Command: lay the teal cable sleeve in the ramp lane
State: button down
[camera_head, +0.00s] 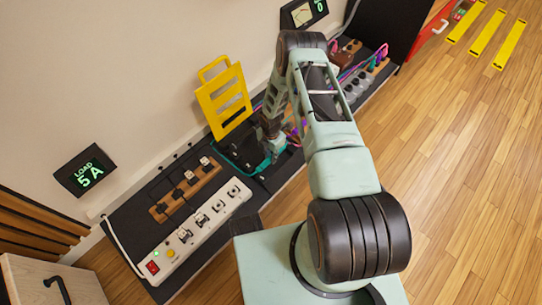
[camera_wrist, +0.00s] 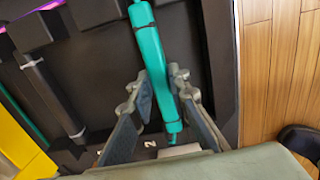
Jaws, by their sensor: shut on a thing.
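The teal cable sleeve (camera_wrist: 148,48) runs lengthwise through the upper middle of the wrist view, with its lower end near a pale block. My gripper (camera_wrist: 163,82) is shut on the sleeve, one finger on each side. The sleeve lies over a dark board (camera_wrist: 102,50) with raised ridges; whether it touches the board is unclear. In the head view my gripper (camera_head: 271,143) is low over the dark bench, with teal (camera_head: 277,146) showing beside it. My arm hides much of that spot. I cannot tell which channel is the ramp lane.
A yellow slotted panel (camera_head: 224,101) stands behind my gripper. A white power strip (camera_head: 195,229) and a wooden block with plugs (camera_head: 186,190) lie to the left. Cables and plugs (camera_head: 362,75) crowd the far right end. Wooden floor (camera_head: 460,150) is open at right.

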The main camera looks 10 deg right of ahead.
jog(key=shift+f, duration=0.2)
jog(key=c, duration=1.8)
grip_release()
jog(key=shift+o, duration=0.2)
notch_tip(320, 180, up, 12)
